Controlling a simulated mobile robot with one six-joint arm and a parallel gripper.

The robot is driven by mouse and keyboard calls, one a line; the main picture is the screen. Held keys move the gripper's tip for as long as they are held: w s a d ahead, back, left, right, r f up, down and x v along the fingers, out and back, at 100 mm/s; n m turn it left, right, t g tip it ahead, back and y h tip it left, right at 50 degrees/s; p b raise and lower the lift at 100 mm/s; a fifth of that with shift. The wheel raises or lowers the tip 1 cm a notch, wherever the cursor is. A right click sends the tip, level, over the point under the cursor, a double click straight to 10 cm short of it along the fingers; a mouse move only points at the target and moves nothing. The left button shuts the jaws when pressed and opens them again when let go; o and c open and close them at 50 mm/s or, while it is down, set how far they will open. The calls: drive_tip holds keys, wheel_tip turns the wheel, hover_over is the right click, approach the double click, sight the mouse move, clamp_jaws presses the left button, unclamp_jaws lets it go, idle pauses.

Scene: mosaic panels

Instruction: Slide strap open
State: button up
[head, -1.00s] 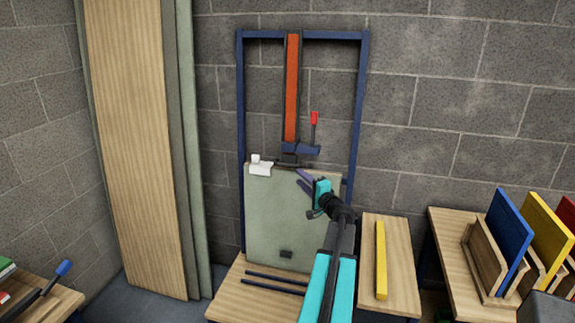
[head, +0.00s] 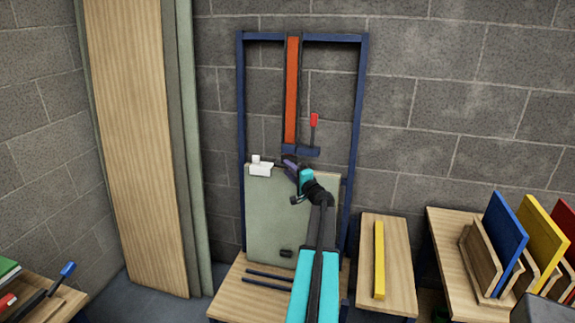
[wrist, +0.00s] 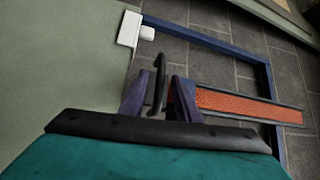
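An orange strap (head: 292,90) runs down a dark vertical track in the upper middle of a blue frame (head: 363,110). It also shows in the wrist view (wrist: 235,103). My gripper (head: 289,163) is at the track's lower end, near the top edge of a grey-green panel (head: 265,215). In the wrist view the two purple fingers of my gripper (wrist: 158,97) stand apart, with a black curved handle (wrist: 160,68) between them. A gap shows beside the handle, so I see no firm grip. In the head view my gripper hides the handle.
A blue bar (head: 308,151) with a red-tipped lever (head: 314,120) is just right of the track. A white fitting (head: 260,168) sits on the panel's top left edge. A bench (head: 401,265) with a yellow bar (head: 379,260) stands right. Tall boards (head: 135,140) lean left.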

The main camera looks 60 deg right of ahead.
drive_tip(key=shift+p+x, duration=0.35)
drive_tip(key=shift+x, duration=0.95)
